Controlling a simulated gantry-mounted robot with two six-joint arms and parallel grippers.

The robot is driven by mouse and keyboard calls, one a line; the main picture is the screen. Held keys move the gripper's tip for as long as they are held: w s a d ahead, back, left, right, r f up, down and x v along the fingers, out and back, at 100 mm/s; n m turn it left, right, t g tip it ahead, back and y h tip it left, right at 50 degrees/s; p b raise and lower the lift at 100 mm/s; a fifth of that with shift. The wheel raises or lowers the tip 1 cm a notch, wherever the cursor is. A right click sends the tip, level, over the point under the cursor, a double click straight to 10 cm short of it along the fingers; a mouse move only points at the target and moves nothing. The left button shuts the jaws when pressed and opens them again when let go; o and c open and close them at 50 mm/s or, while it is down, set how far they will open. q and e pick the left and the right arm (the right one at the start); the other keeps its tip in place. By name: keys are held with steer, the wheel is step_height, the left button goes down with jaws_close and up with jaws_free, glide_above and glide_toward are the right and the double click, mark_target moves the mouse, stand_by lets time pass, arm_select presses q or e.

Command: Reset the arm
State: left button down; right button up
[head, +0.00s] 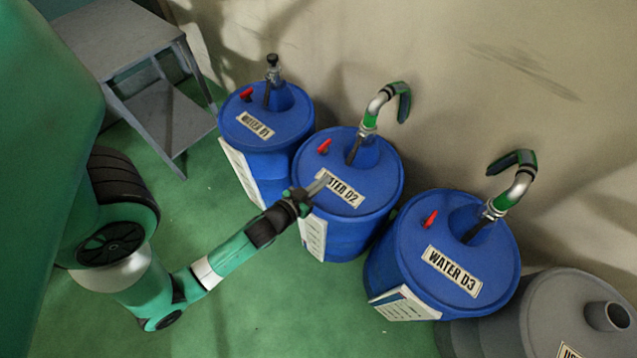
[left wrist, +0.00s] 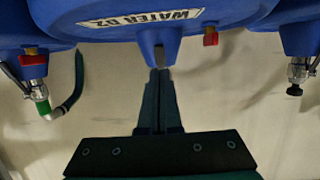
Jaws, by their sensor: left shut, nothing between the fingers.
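My left arm comes in from the left in the head view. Its gripper (head: 312,190) is over the near edge of the lid of the blue WATER D2 drum (head: 372,190), beside the label. In the left wrist view the gripper (left wrist: 160,72) has its two fingers together with nothing between them, and the blue D2 drum (left wrist: 240,12) fills the top. From these views I cannot tell whether the fingertips touch the drum. My right gripper does not show in either view.
The blue WATER D1 drum (head: 285,125) stands left of D2, and the WATER D3 drum (head: 400,250) stands right. Metal pipes rise from D2 and D3. A grey drum (head: 560,310) is at the lower right. A grey table (head: 110,35) stands upper left. Green floor (head: 300,320) is clear in front.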

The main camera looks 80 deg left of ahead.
arm_select(q)
steer(key=shift+v, duration=0.85)
steer(key=shift+a, duration=0.1)
